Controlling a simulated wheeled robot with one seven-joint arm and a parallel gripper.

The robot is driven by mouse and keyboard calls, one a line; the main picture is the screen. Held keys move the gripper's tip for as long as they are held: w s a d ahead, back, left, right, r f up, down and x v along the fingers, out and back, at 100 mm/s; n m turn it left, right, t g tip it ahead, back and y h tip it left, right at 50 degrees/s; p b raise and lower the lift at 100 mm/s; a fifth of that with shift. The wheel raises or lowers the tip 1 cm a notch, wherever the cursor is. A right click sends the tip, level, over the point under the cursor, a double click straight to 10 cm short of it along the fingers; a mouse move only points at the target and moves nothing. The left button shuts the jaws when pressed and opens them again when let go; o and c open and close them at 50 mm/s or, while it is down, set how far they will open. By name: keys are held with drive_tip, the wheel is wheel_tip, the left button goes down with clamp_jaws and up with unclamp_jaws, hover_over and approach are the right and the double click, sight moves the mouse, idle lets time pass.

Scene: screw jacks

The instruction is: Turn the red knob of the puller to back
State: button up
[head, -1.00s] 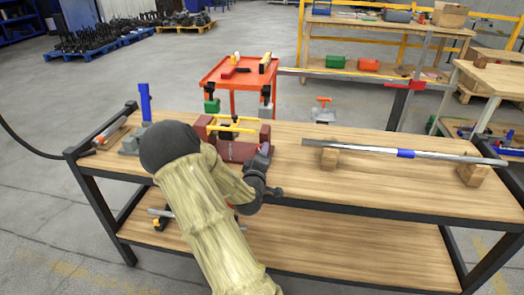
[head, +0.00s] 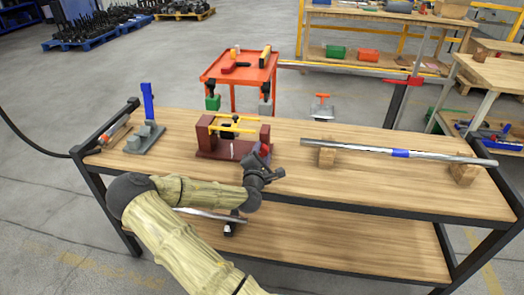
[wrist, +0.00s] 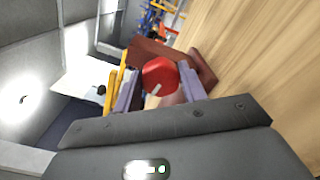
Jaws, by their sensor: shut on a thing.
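The puller (head: 230,153) stands on the wooden workbench, left of the middle. It has a dark red body with upright end blocks and yellow bars along its top. Its round red knob (wrist: 160,76) shows in the wrist view, with a white mark on its face pointing to the lower left. My gripper (head: 264,154) is at the right end of the puller in the head view. In the wrist view its two purple-grey fingers (wrist: 158,88) are shut on the knob, one on each side. In the head view the gripper mostly hides the knob.
A grey fixture with a blue upright (head: 147,103) stands left of the puller. A long metal bar (head: 355,149) lies on wooden blocks to the right. An orange cart (head: 238,69) stands behind the bench. The bench between the puller and the bar is clear.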

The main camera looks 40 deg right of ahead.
drive_tip(key=n+p, duration=0.1)
drive_tip(key=n, duration=0.2)
drive_tip(key=shift+s+n, duration=0.1)
drive_tip(key=shift+n, duration=0.3)
drive_tip(key=n, duration=0.3)
drive_tip(key=shift+n+p, duration=0.3)
drive_tip(key=shift+p, duration=0.1)
drive_tip(key=n, duration=0.3)
drive_tip(key=n+p, duration=0.1)
drive_tip(key=n, duration=0.2)
drive_tip(key=shift+w+a+r, duration=0.1)
drive_tip(key=shift+w+a, duration=0.05)
drive_tip(key=shift+w, duration=0.05)
drive_tip(key=o, duration=1)
wheel_tip(320, 180, up, 10)
drive_tip(key=shift+p, duration=1.05)
